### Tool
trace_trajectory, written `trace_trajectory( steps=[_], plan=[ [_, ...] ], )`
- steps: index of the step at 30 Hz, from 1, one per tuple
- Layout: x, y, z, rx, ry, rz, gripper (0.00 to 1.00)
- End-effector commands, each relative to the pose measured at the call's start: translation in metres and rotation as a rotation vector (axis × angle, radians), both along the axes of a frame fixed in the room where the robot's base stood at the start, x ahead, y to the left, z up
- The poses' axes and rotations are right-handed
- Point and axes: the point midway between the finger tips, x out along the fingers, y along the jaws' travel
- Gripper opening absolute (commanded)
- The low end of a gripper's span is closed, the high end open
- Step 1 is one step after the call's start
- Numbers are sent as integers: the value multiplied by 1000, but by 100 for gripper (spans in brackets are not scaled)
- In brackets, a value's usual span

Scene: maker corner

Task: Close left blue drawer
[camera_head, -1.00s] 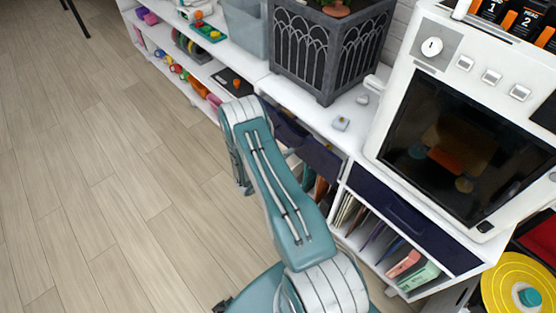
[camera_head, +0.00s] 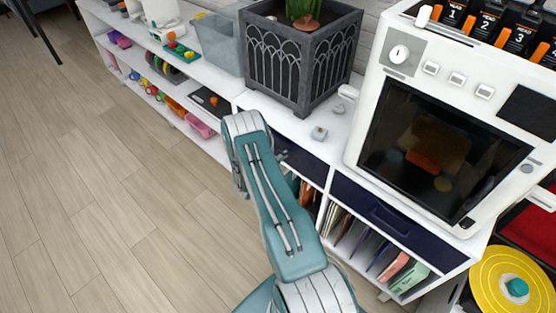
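The left blue drawer (camera_head: 303,162) is a dark navy front in the white shelf unit, below the planter. Its right part shows and looks about flush with the unit; its left part is hidden behind my arm. The right blue drawer (camera_head: 398,217), with a dark handle, looks shut below the white machine. My teal arm reaches forward to the left drawer's left side. My gripper (camera_head: 240,180) is mostly hidden behind the arm's end, with only dark parts showing at its left. I cannot tell whether it touches the drawer or how its fingers stand.
Folders fill the cubbies under the drawers. A low shelf (camera_head: 205,95) with toys runs left. A yellow disc (camera_head: 490,285) is at lower right.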

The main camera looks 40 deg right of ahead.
Motion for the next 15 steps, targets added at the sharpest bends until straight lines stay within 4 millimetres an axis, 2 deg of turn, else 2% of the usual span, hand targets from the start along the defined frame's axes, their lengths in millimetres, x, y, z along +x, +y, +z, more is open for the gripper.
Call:
trace_trajectory(
  steps=[1,10,15],
  plan=[
    [1,-5,1,1,-6,-2,0],
    [2,-8,1,3,-8,-2,0],
    [2,7,0,3,-6,-2,0]
  ],
)
